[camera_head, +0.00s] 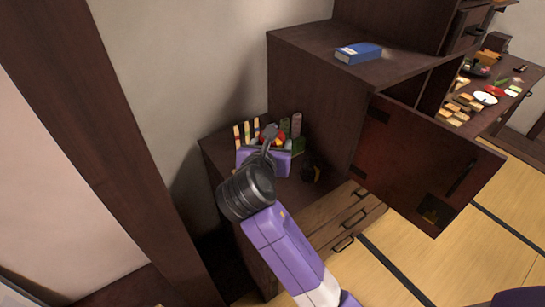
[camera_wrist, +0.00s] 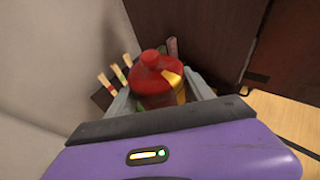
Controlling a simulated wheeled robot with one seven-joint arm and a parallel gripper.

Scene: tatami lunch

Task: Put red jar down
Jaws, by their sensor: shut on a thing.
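The red jar (camera_wrist: 152,70) has a red lid with a round knob and a yellow patch on its side. It sits between the fingers of my gripper (camera_wrist: 157,95) in the wrist view. My gripper is shut on it. In the head view my gripper (camera_head: 270,147) is over the low dark cabinet top (camera_head: 212,150), and a small bit of the red jar (camera_head: 278,140) shows past it. The jar's base is hidden, so I cannot tell whether it touches the cabinet top.
Several striped sticks (camera_head: 247,133) stand behind the jar by the wall, with green and dark cylinders (camera_head: 297,124) to the right. A taller cabinet (camera_head: 310,75) bears a blue box (camera_head: 358,52); its door (camera_head: 420,165) hangs open. A table with food (camera_head: 485,97) is far right.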

